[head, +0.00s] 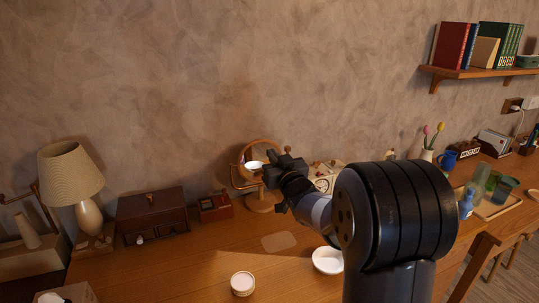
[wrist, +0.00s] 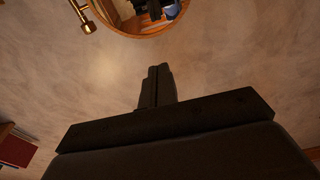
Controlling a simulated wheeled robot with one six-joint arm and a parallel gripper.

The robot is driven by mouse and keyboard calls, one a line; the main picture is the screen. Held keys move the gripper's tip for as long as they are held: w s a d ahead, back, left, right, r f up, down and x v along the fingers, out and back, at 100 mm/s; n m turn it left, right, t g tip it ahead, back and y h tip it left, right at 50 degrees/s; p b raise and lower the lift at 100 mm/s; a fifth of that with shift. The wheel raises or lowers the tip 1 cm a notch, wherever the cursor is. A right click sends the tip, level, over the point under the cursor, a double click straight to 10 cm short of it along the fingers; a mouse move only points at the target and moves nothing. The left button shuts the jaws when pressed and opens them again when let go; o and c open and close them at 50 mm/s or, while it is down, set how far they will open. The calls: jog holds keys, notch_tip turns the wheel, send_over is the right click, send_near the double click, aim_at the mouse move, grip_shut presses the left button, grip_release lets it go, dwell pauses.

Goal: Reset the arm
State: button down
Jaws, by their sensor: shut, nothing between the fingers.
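My gripper (head: 273,170) is raised above the wooden desk, in front of a round mirror on a wooden stand (head: 262,203). In the wrist view my gripper (wrist: 154,70) shows its two fingers pressed together, with nothing between them. The arm reaches from the right foreground toward the mirror and hides part of the desk. In the wrist view the mirror (wrist: 140,32) is at the top edge, apart from the fingers, with a brass-coloured knob (wrist: 88,27) beside it.
A lamp (head: 72,175), a dark drawer box (head: 152,215) and a small red box (head: 214,207) stand at left. A white jar (head: 242,284) and a white bowl (head: 327,261) are near the front. A shelf (head: 480,72) with books is at upper right.

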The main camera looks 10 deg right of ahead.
jog(key=shift+r+v, duration=0.2)
jog(key=shift+v, duration=1.05)
jog(key=shift+r+v, duration=0.2)
jog(key=shift+v, duration=1.05)
